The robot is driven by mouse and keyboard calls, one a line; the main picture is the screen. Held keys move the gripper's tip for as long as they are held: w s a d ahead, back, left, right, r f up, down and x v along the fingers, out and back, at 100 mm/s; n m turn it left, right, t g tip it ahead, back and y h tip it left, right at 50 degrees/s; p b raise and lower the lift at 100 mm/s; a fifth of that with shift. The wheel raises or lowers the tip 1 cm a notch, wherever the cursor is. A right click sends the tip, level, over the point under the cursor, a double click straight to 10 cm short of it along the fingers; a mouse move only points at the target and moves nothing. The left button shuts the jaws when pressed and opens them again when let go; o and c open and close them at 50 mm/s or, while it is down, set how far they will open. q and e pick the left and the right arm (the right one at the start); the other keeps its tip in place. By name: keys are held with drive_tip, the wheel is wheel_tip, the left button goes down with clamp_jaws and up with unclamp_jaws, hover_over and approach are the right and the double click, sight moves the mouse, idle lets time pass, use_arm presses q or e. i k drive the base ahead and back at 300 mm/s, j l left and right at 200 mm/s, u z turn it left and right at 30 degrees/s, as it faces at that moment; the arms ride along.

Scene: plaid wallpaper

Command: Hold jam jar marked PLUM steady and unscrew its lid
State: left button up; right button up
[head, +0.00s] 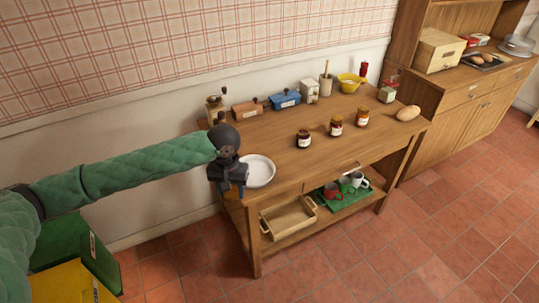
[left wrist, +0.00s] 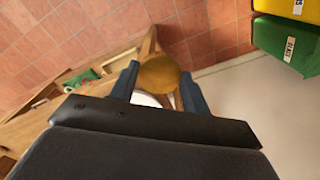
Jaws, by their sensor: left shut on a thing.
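Three jam jars stand upright in a row on the wooden table: a dark one (head: 304,140), a red one (head: 336,127) and an orange one (head: 362,118). Their labels are too small to read, so I cannot tell which is marked PLUM. All look lidded. My left gripper (head: 229,190) is at the table's left end by a white plate (head: 260,171), well left of the jars. In the left wrist view its blue fingers (left wrist: 158,88) are shut on a rounded brown thing (left wrist: 158,74), which I cannot identify. My right gripper is out of view.
A grinder, boxes, a yellow bowl (head: 350,83) and a red bottle line the table's back. A bread roll (head: 408,113) lies at the right. The lower shelf holds a wooden tray (head: 284,225) and mugs. Green and yellow bins (head: 98,262) stand at the lower left.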

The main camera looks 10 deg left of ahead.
sight(302, 136)
drive_tip(key=i+j+z, duration=0.25)
drive_tip(key=j+z, duration=0.2)
drive_tip(key=j, duration=0.15)
drive_tip(key=i+j+z, duration=0.25)
drive_tip(key=j+z, duration=0.25)
drive_tip(key=j, duration=0.15)
drive_tip(key=i+j+z, duration=0.2)
drive_tip(key=i+j, duration=0.1)
drive_tip(key=i, duration=0.2)
